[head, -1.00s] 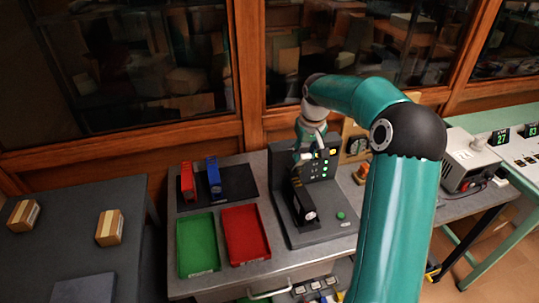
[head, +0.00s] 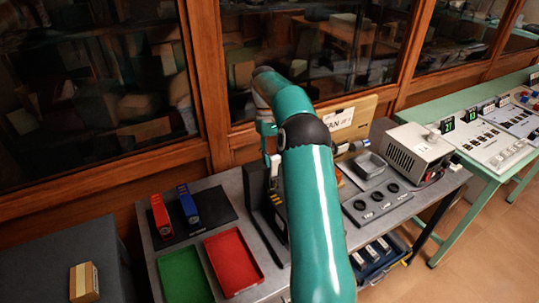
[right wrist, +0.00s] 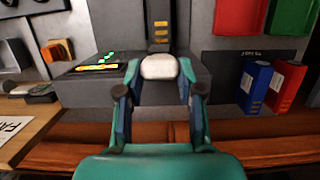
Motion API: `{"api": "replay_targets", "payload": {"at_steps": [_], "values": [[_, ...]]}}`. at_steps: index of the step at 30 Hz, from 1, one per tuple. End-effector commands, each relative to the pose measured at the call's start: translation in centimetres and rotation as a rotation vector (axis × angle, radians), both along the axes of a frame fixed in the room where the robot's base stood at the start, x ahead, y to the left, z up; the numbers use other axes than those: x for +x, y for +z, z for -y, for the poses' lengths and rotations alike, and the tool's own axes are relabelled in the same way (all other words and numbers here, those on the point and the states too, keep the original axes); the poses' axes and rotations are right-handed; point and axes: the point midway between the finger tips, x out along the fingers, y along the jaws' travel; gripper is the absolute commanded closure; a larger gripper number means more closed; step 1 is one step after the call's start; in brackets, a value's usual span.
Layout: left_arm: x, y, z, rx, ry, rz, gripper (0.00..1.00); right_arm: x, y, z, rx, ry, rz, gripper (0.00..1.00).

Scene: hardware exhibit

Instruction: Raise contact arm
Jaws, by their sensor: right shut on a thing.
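The contact arm (right wrist: 159,25) is a dark bar with yellow stripes, ending in a white rounded handle (right wrist: 158,67) in the right wrist view. My right gripper (right wrist: 158,82) has its fingers on either side of this white handle and is shut on it. In the head view my right gripper (head: 270,157) is at the grey test fixture (head: 255,183), and my own teal arm hides most of the fixture. The fixture's panel with lit green and yellow indicators (right wrist: 95,68) shows in the right wrist view. The contact arm's exact tilt is hard to tell. My left gripper is not in view.
Green (head: 184,278) and red (head: 233,262) trays lie left of the fixture. Red (head: 160,216) and blue (head: 188,205) units stand behind them. A grey control box (head: 376,203) and a power supply (head: 420,150) are at right. A wood-framed glass cabinet stands behind.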

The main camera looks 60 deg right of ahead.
Motion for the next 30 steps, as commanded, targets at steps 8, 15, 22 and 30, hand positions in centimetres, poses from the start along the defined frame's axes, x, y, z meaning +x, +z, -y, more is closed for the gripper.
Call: {"api": "replay_targets", "payload": {"at_steps": [8, 15, 22, 30], "values": [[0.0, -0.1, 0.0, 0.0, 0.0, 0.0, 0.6, 0.2, -0.6, -0.2, 0.006, 0.009, -0.018, 0.58], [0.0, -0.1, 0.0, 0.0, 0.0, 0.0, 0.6, 0.4, -0.4, -0.3, 0.003, 0.01, -0.012, 0.38], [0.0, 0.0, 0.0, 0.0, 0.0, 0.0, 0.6, 0.5, -0.3, -0.3, 0.001, 0.01, -0.009, 0.38], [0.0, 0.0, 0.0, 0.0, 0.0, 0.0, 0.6, 0.9, 0.7, 0.0, -0.037, 0.04, 0.023, 0.38]]}}
